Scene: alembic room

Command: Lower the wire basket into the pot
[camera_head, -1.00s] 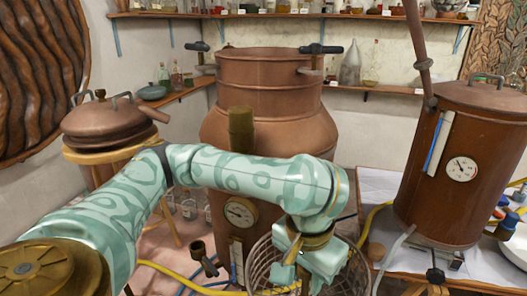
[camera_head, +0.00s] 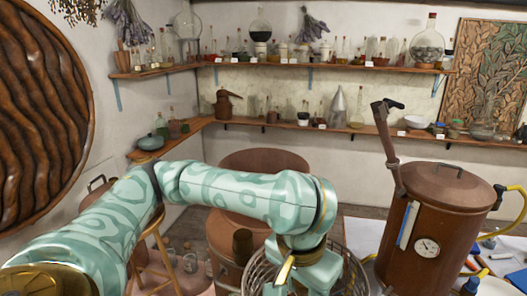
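The copper pot (camera_head: 262,160) stands in the middle, its rim showing above my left arm; the arm hides much of its body. The wire basket (camera_head: 352,272) is at the bottom edge, in front and to the right of the pot, and is cut off by the frame. My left gripper (camera_head: 302,280) is at the basket, overlapping its left and middle part. Its fingertips are not clear, so I cannot tell whether they grip it. The basket appears outside the pot. My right gripper is out of view.
A lidded copper vessel (camera_head: 433,228) with a gauge stands on a white-covered table at right. A wooden stool (camera_head: 152,236) and a partly hidden copper lid (camera_head: 98,192) are at left. Wall shelves (camera_head: 290,127) with glassware run behind the pot.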

